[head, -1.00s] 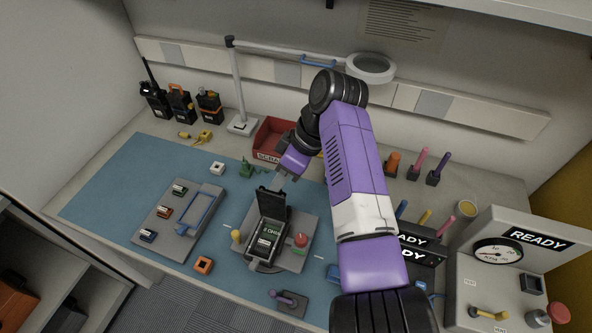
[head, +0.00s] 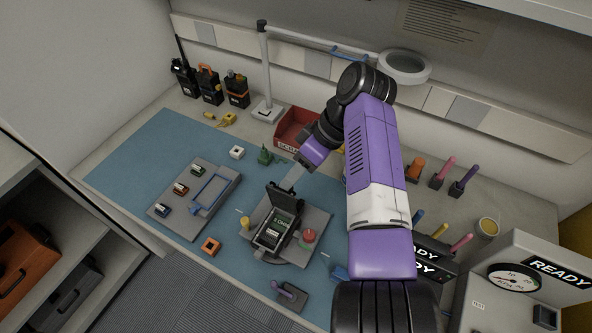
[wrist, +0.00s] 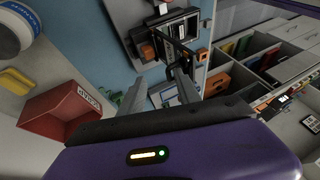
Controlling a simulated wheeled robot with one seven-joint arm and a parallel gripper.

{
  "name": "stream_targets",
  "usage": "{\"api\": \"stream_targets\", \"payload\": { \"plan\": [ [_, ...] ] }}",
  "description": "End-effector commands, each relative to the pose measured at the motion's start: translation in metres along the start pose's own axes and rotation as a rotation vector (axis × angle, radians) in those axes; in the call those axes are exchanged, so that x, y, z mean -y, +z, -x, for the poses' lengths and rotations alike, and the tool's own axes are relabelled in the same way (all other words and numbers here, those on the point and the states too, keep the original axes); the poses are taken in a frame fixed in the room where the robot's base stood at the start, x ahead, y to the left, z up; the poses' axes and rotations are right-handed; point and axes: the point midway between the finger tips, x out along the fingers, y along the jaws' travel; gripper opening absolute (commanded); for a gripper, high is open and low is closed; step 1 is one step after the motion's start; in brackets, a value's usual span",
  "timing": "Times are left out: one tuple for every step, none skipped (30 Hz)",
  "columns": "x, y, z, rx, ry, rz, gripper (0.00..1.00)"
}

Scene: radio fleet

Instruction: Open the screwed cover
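A dark handheld device (head: 272,234) lies in a grey fixture plate (head: 316,226) on the blue mat. Its black cover (head: 286,197) stands raised at the device's far end, hinged up rather than lying flat. My gripper (head: 294,178) is just behind the raised cover, reaching down from the upper right. In the wrist view its two fingers (wrist: 165,85) are apart, with nothing clearly held between them. The device shows beyond the fingertips in the wrist view (wrist: 176,32). Whether a finger touches the cover I cannot tell. No cover screws can be made out.
A yellow knob (head: 245,223) and a red button (head: 309,236) flank the device. A grey tray with small modules (head: 208,212) lies to the left. A red scrap bin (head: 296,127) stands behind my gripper. A READY gauge console (head: 515,280) is at right.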

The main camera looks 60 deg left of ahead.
Motion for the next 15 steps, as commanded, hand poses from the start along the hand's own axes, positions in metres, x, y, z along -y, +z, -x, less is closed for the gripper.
{"api": "stream_targets", "payload": {
  "plan": [
    [0.002, 0.008, -0.017, 0.018, -0.014, -0.011, 0.29],
    [0.002, 0.008, -0.017, 0.017, -0.013, -0.011, 0.29],
    [0.001, 0.008, -0.017, 0.017, -0.013, -0.011, 0.29],
    [0.001, 0.008, -0.017, 0.017, -0.012, -0.011, 0.29],
    [0.001, 0.008, -0.017, 0.017, -0.012, -0.011, 0.29],
    [0.001, 0.008, -0.017, 0.016, -0.011, -0.011, 0.29],
    [0.001, 0.008, -0.017, 0.016, -0.011, -0.011, 0.29],
    [0.001, 0.008, -0.017, 0.016, -0.01, -0.011, 0.29],
    [0.001, 0.008, -0.017, 0.015, -0.01, -0.011, 0.29],
    [0.0, 0.008, -0.016, 0.015, -0.009, -0.011, 0.29],
    [0.0, 0.008, -0.014, 0.015, -0.009, -0.011, 0.29],
    [0.0, 0.007, -0.011, 0.014, -0.008, -0.01, 0.29],
    [0.0, 0.007, -0.008, 0.014, -0.007, -0.01, 0.29],
    [-0.001, 0.007, -0.004, 0.013, -0.006, -0.01, 0.29],
    [-0.001, 0.007, 0.002, 0.012, -0.004, -0.009, 0.29]
  ]
}}
